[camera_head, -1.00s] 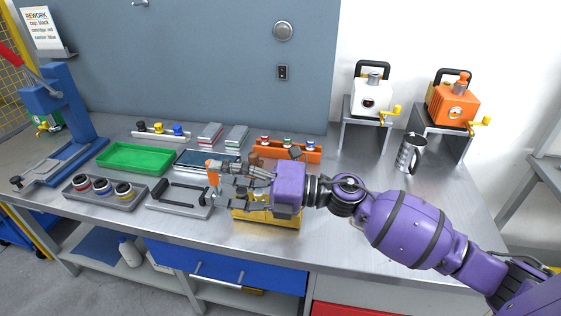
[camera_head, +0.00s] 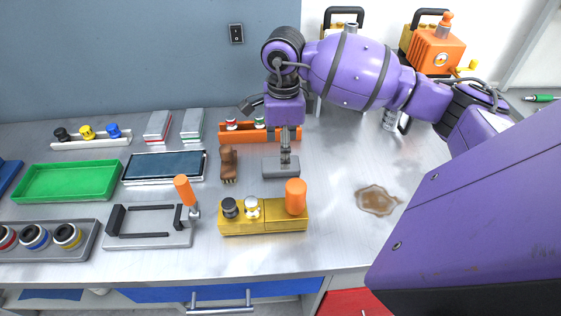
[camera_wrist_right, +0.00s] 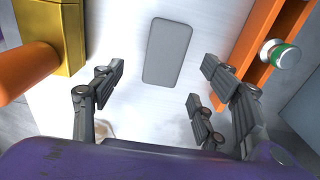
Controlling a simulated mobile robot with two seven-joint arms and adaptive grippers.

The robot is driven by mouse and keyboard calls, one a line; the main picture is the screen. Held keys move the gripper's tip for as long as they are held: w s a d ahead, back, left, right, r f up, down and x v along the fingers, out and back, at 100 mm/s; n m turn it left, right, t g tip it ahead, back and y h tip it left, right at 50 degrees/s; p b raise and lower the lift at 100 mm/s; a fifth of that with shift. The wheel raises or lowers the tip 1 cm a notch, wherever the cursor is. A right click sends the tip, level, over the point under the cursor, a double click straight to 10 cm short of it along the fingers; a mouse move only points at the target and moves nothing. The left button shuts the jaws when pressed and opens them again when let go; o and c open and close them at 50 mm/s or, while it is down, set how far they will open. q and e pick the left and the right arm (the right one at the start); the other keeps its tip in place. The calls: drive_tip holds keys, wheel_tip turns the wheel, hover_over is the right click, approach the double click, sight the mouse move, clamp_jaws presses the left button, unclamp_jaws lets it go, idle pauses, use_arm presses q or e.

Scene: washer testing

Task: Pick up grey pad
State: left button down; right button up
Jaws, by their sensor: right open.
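The grey pad (camera_head: 273,171) lies flat on the metal bench, right of a brown brush and behind the yellow block. In the right wrist view the grey pad (camera_wrist_right: 167,50) is a rounded rectangle on bare metal. My right gripper (camera_head: 285,150) points down above the pad, partly covering it in the head view. In the right wrist view my right gripper (camera_wrist_right: 164,82) has its fingers spread and nothing between them. The pad appears ahead of the fingertips there. My left gripper is in neither current view.
An orange rack (camera_head: 240,136) with capped parts stands just behind the pad. The brown brush (camera_head: 228,163) is close on its left. The yellow block (camera_head: 263,226) with an orange knob (camera_head: 296,196) stands in front. A brown spill (camera_head: 377,200) lies at right.

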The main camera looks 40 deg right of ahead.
sight(271, 165)
drive_tip(key=f, duration=0.5)
drive_tip(key=shift+w+f+p, duration=0.25)
drive_tip(key=shift+w+p, duration=0.15)
drive_tip(key=shift+w+f, duration=0.1)
drive_tip(key=shift+f, duration=0.05)
use_arm(q)
drive_tip(key=shift+w+r, duration=0.65)
drive_tip(key=shift+w, duration=0.25)
use_arm(e)
drive_tip(key=shift+a, duration=0.1)
drive_tip(key=c, duration=1)
